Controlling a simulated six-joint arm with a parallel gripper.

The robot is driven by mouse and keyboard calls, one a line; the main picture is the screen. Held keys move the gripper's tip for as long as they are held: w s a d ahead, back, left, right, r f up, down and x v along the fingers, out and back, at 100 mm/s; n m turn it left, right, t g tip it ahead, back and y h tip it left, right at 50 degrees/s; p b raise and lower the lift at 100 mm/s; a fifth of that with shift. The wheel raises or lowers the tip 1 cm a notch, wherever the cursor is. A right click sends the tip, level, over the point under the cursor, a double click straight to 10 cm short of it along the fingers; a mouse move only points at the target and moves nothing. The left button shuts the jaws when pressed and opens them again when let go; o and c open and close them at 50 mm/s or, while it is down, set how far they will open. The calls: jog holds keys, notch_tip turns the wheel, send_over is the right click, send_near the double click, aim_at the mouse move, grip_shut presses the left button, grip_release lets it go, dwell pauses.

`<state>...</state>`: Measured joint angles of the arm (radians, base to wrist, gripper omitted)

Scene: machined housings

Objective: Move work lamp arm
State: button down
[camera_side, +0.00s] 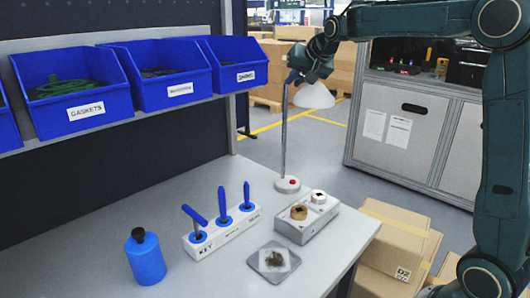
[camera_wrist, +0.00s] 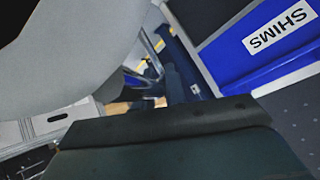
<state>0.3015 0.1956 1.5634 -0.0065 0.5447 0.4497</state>
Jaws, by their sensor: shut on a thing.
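The work lamp stands at the back right of the grey bench in the side view. Its thin upright arm (camera_side: 284,135) rises from a round base with a red button (camera_side: 288,184). Its white shade (camera_side: 314,95) hangs to the right, just below my wrist. My gripper (camera_side: 295,79) is shut on the lamp arm near its top, beside the shade. The wrist hides most of the grip. In the wrist view the pale shade (camera_wrist: 60,50) fills the upper left and a dark part of my gripper (camera_wrist: 180,145) fills the bottom.
Blue bins (camera_side: 75,92) line a shelf at the left; a SHIMS bin (camera_wrist: 265,45) is close in the wrist view. A tool block (camera_side: 222,232), blue bottle (camera_side: 145,258), grey fixture (camera_side: 306,217) and small tray (camera_side: 273,262) stand on the bench. Boxes (camera_side: 395,240) sit right of it.

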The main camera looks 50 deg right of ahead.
jog(key=shift+w+a+m+g+h, duration=0.5)
jog(key=shift+m+h, duration=0.25)
jog(key=shift+m, duration=0.3)
jog(key=shift+w+a+m+g+h, duration=0.5)
jog(key=shift+m+h, duration=0.2)
jog(key=shift+m, duration=0.4)
jog(key=shift+w+a+m+g+h, duration=0.5)
jog(key=shift+m+h, duration=0.25)
jog(key=shift+m, duration=0.3)
jog(key=c, duration=1.5)
grip_release()
jog(key=shift+o, duration=0.2)
jog(key=shift+s+r, duration=0.1)
jog(key=shift+r, duration=0.05)
jog(key=v, duration=1.3)
jog(key=shift+a, duration=0.25)
jog(key=shift+s+r, duration=0.1)
